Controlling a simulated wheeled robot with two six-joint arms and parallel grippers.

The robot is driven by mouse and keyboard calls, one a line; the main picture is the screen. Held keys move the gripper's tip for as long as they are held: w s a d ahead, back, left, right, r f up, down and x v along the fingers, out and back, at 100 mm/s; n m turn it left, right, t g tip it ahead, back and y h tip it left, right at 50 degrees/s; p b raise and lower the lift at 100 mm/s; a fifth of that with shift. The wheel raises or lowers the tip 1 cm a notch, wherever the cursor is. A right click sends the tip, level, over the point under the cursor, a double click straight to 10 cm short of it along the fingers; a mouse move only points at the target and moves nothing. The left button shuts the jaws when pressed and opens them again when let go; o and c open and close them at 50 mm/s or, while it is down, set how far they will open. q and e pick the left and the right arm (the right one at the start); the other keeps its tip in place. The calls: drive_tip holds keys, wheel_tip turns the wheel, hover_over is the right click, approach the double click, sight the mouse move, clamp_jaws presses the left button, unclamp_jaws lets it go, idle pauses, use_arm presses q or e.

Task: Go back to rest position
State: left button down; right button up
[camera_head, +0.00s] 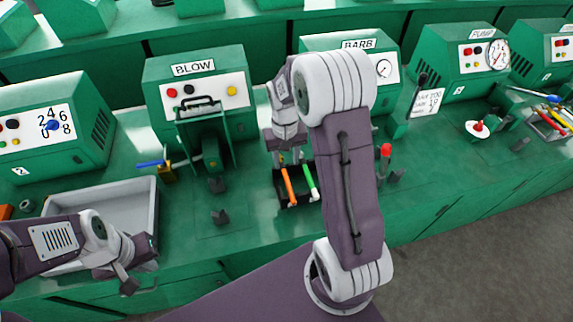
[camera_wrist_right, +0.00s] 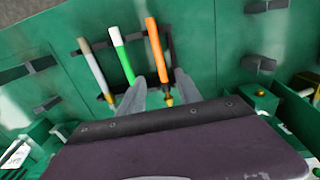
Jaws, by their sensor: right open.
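My right gripper (camera_head: 289,158) hangs above the black tray (camera_head: 281,204) in the middle of the bench. An orange pen (camera_head: 289,186) and a green and white pen (camera_head: 310,183) lie in the tray. The right wrist view also shows a grey pen (camera_wrist_right: 95,68) there. My left gripper (camera_head: 135,272) is over the near right corner of the grey bin (camera_head: 145,194); its opening cannot be made out.
Behind the tray stand the BLOW machine (camera_head: 197,90) and the BARB machine (camera_head: 388,62). A red-knobbed lever (camera_head: 385,160) rises close to the right of my right arm. A blue-handled valve (camera_head: 160,168) stands left of the tray. Clear floor (camera_head: 480,240) lies at the right front.

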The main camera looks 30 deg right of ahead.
idle(0.6)
drive_tip(key=s+a+r+n, duration=0.1)
drive_tip(key=s+a+r, duration=0.2)
drive_tip(key=a+r, duration=0.1)
drive_tip(key=s+a+f+n+t, duration=0.1)
drive_tip(key=s+a+f, duration=0.2)
drive_tip(key=s, duration=0.6)
drive_tip(key=shift+s+a, duration=0.2)
drive_tip(key=shift+s, duration=0.15)
